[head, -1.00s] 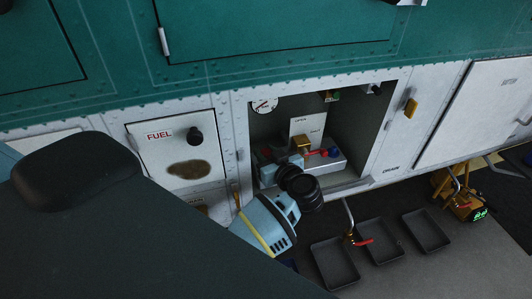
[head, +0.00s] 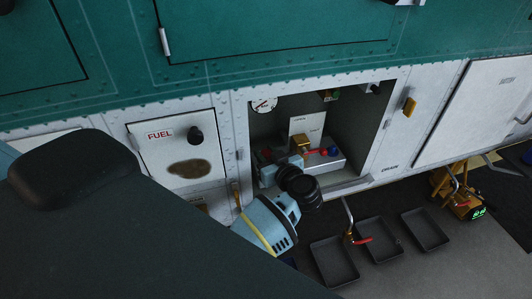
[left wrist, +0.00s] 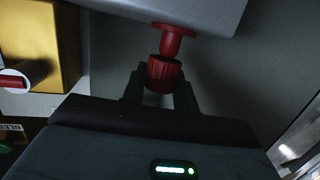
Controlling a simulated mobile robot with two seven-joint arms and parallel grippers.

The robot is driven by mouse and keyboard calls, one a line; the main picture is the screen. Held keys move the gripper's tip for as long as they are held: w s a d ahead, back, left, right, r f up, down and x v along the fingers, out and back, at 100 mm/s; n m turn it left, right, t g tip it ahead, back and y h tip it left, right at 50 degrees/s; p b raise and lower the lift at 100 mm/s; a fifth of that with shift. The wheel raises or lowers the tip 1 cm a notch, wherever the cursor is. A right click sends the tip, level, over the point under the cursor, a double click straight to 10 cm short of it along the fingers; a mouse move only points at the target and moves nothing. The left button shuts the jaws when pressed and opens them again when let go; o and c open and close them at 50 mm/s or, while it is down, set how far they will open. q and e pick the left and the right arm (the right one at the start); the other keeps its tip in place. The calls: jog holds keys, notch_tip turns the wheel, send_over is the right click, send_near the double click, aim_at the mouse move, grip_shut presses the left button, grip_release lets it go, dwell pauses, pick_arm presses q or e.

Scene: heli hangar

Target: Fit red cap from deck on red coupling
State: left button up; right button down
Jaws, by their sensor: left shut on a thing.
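The red cap (left wrist: 163,75), ribbed around its side, sits between the fingers of my left gripper (left wrist: 160,88) in the left wrist view. The gripper is shut on it. The red coupling (left wrist: 173,40), a flange with a narrower stem, sticks out from a grey block just beyond the cap. The cap lies almost in line with the stem and its end meets or overlaps it in the picture; I cannot tell whether they touch. In the head view my left gripper (head: 268,166) is inside the open bay, partly hidden by my wrist. My right gripper is not in view.
Below, dark trays (head: 334,262) lie on the deck.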

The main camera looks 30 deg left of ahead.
pick_arm(q)
jog(key=shift+f, duration=0.85)
dwell(1.6)
jog(key=shift+f, duration=0.3)
dwell(0.4)
dwell(0.8)
jog(key=o, duration=1)
